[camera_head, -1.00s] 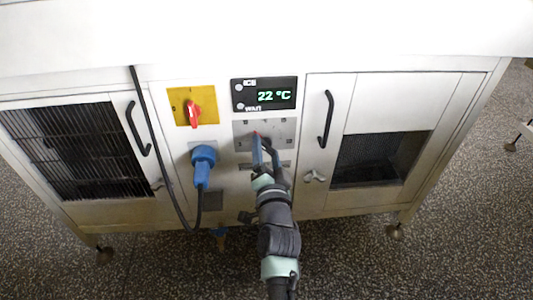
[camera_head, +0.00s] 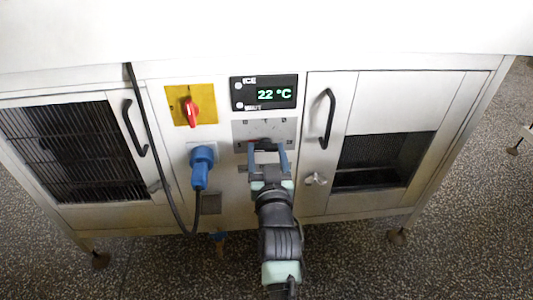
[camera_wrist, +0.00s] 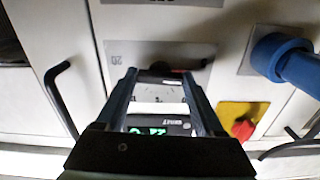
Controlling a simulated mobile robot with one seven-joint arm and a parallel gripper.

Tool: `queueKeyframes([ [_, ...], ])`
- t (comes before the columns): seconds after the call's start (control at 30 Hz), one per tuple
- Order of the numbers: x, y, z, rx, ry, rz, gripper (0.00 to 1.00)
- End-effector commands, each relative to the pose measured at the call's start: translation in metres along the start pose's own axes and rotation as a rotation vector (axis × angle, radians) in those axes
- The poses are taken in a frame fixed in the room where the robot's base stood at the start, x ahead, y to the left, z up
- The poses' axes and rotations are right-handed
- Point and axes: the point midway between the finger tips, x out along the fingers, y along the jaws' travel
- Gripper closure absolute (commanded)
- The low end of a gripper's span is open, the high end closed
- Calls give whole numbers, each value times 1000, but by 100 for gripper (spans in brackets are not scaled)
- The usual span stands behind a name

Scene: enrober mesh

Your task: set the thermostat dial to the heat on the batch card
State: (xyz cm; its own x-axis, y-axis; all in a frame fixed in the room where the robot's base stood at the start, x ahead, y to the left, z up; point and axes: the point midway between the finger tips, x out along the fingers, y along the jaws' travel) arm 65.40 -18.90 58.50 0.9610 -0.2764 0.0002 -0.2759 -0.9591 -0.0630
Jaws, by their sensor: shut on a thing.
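The thermostat dial (camera_head: 265,142) sits on a grey scale plate (camera_head: 287,127) in the middle of the cabinet front, mostly hidden by my fingers. My gripper (camera_head: 267,150) is at the plate, its two blue-grey fingers left and right of the dial and shut on it. In the wrist view my gripper (camera_wrist: 160,78) reaches the plate (camera_wrist: 190,52), which appears upside down with a "20" mark. The dial's pointer setting cannot be read. A display (camera_head: 264,93) above reads 22 °C in green. No batch card can be made out.
A red rotary switch (camera_head: 193,112) on a yellow plate and a blue plug (camera_head: 201,165) with a black cable (camera_head: 158,135) are left of the dial. Door handles (camera_head: 134,128) (camera_head: 326,118) stand out on both sides. Speckled floor lies below.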

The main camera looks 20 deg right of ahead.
Motion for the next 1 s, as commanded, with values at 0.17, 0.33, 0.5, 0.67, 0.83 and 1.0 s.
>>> queueKeyframes([
  [0.17, 0, 0, 2, -54, -3, 0, 86],
  [0.33, 0, 0, 2, -77, -3, 0, 86],
  [0.5, 0, 0, 2, -82, -3, 0, 86],
  [0.67, 0, 0, 2, -83, -3, 0, 86],
  [0.83, 0, 0, 1, -82, -3, 0, 10],
  [1.0, 0, 0, 1, -80, -2, 0, 0],
])
